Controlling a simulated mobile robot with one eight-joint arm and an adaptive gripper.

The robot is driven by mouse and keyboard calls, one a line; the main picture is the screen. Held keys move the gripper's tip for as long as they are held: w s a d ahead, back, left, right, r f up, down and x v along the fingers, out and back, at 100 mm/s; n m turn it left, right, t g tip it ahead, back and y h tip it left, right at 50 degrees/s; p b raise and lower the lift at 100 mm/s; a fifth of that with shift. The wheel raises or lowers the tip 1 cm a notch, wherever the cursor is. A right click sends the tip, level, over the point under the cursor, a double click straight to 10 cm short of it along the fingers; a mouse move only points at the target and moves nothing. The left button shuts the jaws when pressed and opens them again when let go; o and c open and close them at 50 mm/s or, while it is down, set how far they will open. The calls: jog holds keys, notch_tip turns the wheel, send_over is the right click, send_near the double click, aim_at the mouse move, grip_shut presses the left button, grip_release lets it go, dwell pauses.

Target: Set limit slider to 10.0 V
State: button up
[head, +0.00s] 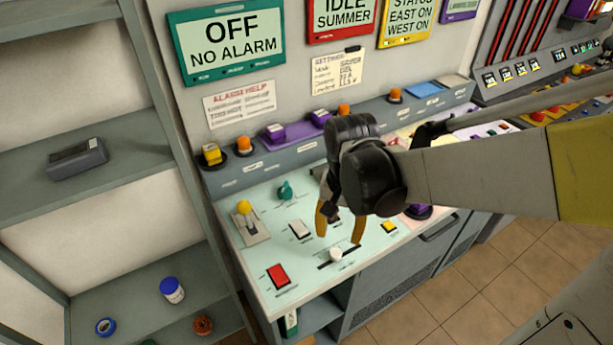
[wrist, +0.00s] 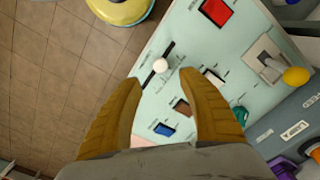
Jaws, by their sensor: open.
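The slider is a round white knob (head: 336,254) on a short black slot in the pale green panel (head: 252,258), near its front edge. The wrist view also shows the white knob (wrist: 160,65) on its dark slot. My gripper (head: 339,229) is open, with its ochre fingers pointing down over the panel near the knob. In the wrist view the fingertips (wrist: 160,77) stand to either side of the knob's line, with the knob just beyond them. I see no contact with the knob. The scale marks are too small to read.
A red switch (head: 278,275), a white rocker (head: 299,229), a yellow-knobbed lever (head: 244,207) and a teal knob (head: 285,190) surround the slider on the panel. A sign (head: 226,42) reads "OFF NO ALARM".

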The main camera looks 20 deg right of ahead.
aim_at(336, 253)
notch_tip(336, 253, down, 9)
jog(key=b, duration=0.3)
jog(key=shift+w, duration=0.1)
jog(key=shift+r, duration=0.1)
grip_shut()
